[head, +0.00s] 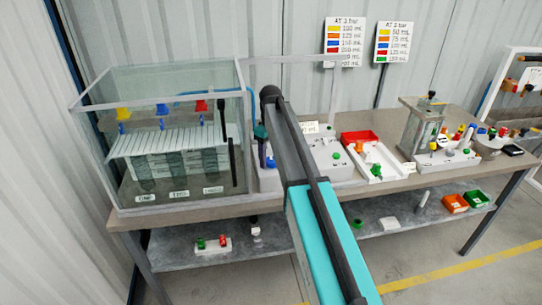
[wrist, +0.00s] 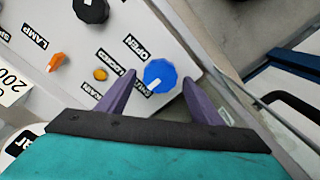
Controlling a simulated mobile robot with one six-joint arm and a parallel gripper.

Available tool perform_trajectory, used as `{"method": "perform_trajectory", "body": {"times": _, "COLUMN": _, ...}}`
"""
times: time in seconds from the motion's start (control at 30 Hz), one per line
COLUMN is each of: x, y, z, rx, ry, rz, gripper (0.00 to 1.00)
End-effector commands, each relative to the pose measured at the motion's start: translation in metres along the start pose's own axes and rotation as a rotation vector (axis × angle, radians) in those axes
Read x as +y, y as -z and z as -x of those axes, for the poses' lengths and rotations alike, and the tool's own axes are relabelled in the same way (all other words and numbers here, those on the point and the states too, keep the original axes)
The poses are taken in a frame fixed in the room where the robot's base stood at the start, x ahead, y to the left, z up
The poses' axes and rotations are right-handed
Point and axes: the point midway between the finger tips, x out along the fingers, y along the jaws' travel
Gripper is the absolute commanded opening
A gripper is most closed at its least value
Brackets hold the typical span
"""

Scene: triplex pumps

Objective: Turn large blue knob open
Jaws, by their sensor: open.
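The large blue knob (wrist: 160,75) sits on a white panel in the wrist view. It has a white pointer mark on its face, and labels reading OPEN and LOCKED stand beside it. My gripper (wrist: 162,82) is open, with its two purple fingers on either side of the knob in the picture. I cannot tell whether either finger touches it. In the head view a small blue knob (head: 270,162) shows on the white panel at the end of my arm. My gripper (head: 262,142) is mostly hidden there behind the arm.
A glass tank (head: 160,130) stands left of my arm. A red-edged tray (head: 372,158) and a pump unit (head: 425,130) stand to the right on the bench.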

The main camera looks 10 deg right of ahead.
Motion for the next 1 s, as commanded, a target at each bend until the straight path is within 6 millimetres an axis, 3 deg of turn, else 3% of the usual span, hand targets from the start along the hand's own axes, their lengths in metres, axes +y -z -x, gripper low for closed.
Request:
{"method": "perform_trajectory", "body": {"times": 0.17, "x": 0.0004, "y": -0.0002, "z": -0.0001, "rx": 0.000, "ry": 0.000, "rz": 0.000, "gripper": 0.60}}
{"method": "perform_trajectory", "body": {"times": 0.43, "x": 0.0016, "y": -0.0013, "z": 0.0000, "rx": 0.000, "ry": 0.000, "rz": -0.002, "gripper": 0.19}}
{"method": "perform_trajectory", "body": {"times": 1.0, "x": 0.0028, "y": -0.0013, "z": 0.0001, "rx": -0.001, "ry": -0.001, "rz": -0.133, "gripper": 0.19}}
